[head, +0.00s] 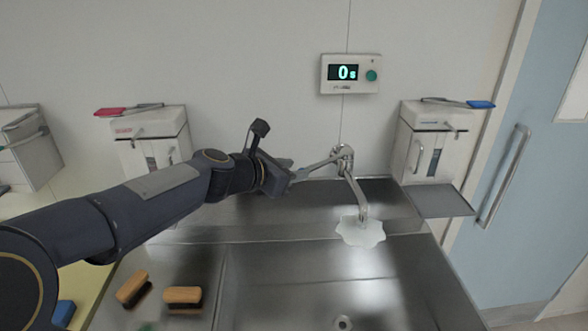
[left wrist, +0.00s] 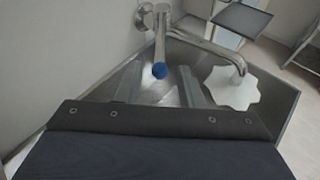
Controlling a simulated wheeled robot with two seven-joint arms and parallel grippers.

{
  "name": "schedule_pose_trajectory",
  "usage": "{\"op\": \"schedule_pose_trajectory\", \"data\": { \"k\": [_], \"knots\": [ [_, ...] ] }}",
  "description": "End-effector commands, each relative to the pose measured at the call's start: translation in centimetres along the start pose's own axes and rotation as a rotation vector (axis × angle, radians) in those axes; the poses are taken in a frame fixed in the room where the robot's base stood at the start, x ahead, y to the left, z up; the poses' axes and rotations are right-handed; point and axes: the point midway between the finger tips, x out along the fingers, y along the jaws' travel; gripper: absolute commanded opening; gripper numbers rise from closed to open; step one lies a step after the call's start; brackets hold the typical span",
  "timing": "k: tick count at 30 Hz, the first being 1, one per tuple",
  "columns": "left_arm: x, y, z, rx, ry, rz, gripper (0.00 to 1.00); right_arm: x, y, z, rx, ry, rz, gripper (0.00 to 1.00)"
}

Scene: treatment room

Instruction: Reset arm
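My left arm comes in from the left, and its gripper (head: 292,174) is beside the wall tap (head: 345,158), at the lever side. In the left wrist view the two fingers of my left gripper (left wrist: 160,88) are spread apart. The tap's lever (left wrist: 160,45) ends in a blue tip (left wrist: 160,71) that shows between the fingers, apart from them as far as I can see. The spout (head: 356,190) points down over the steel sink. A pale, wavy-edged white shape (head: 360,231) lies under the spout. My right gripper is not in view.
A timer (head: 350,73) on the wall reads 0 s. White dispensers hang left (head: 150,130) and right (head: 433,140) of the tap. Two wooden brushes (head: 183,297) lie on the steel sink surface (head: 270,255). A blue door (head: 540,180) is at the right.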

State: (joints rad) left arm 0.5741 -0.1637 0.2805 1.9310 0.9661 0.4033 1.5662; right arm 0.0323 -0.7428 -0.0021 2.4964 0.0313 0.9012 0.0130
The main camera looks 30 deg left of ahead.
Motion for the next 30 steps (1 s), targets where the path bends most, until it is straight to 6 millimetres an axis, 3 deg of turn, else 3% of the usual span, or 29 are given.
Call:
{"op": "schedule_pose_trajectory", "data": {
  "k": [9,13,17,22,27,30],
  "knots": [
    [0.0,-0.1,0.0,0.01,0.001,-0.003,0.34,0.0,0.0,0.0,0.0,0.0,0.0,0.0],
    [-1.0,-2.2,-0.4,0.177,0.017,-0.047,0.34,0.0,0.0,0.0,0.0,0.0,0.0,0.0],
    [-3.7,-7.3,-2.4,0.626,0.043,-0.173,0.34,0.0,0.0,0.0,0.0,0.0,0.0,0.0],
    [-9.4,-14.5,-8.8,1.439,0.021,-0.437,0.34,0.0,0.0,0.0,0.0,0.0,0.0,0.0],
    [-13.8,-18.1,-15.4,2.059,-0.079,-0.681,0.34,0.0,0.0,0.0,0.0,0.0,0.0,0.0],
    [-15.2,-18.9,-17.9,2.267,-0.135,-0.775,0.34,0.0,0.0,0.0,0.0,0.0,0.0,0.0]
  ]
}}
